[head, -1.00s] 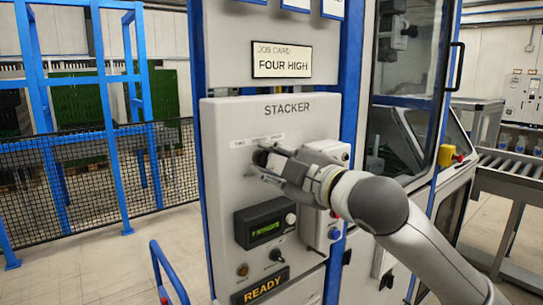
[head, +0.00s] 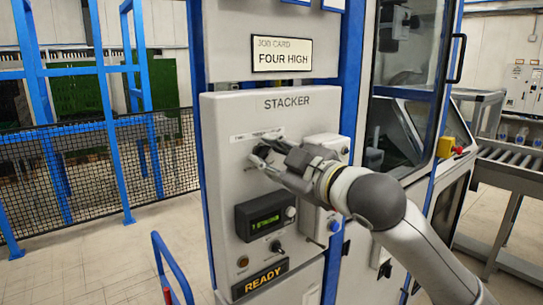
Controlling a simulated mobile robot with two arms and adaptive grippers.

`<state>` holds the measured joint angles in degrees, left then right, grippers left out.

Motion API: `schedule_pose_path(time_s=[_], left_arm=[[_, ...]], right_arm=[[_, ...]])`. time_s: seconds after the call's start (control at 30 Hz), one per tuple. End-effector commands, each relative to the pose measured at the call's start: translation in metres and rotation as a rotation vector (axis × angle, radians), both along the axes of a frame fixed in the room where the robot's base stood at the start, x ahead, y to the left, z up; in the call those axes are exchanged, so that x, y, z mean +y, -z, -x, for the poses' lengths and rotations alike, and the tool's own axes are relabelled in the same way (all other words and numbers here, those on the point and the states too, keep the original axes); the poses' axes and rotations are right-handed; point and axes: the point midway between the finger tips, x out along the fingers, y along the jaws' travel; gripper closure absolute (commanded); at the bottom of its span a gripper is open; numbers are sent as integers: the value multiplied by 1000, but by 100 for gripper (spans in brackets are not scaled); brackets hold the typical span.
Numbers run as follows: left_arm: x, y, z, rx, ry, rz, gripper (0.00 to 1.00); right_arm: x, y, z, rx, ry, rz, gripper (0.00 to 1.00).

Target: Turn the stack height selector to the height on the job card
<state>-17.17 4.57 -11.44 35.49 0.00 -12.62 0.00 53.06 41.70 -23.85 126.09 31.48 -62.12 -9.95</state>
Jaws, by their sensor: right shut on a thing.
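The job card (head: 282,56) reads FOUR HIGH and hangs above the grey STACKER panel (head: 225,112). My right gripper (head: 262,157) reaches in from the right, with its fingertips at the panel's upper middle. It is shut on the stack height selector, which the fingers mostly hide. A white label strip (head: 257,135) with small position marks sits just above the fingers. I cannot read which position the selector points to. My left gripper is not in view.
Below my gripper are a green-lit display (head: 265,223), a small black switch (head: 277,247) and a READY sign (head: 260,279). A grey box (head: 318,222) with a blue button is on the panel's right. A mesh fence (head: 95,165) stands left.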

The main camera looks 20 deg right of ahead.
Motion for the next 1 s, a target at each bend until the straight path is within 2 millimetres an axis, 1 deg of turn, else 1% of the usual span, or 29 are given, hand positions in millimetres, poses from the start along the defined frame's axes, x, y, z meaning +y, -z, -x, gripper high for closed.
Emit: schedule_pose_path(time_s=[0.07,0.1,0.23,0.27,0.53,0.67,0.77,1.0], left_arm=[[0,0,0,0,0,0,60],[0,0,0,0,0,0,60],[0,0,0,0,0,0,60],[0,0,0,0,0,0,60],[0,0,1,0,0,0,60],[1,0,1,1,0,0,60],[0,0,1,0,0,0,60],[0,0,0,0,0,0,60]], right_arm=[[0,0,0,1,1,0,94],[0,0,0,0,1,1,67],[0,0,0,0,1,1,51],[0,0,0,0,1,1,48],[0,0,0,0,0,1,48],[-2,0,6,-2,1,3,48],[-7,0,18,-1,1,3,48],[-20,1,53,-1,2,4,48]])
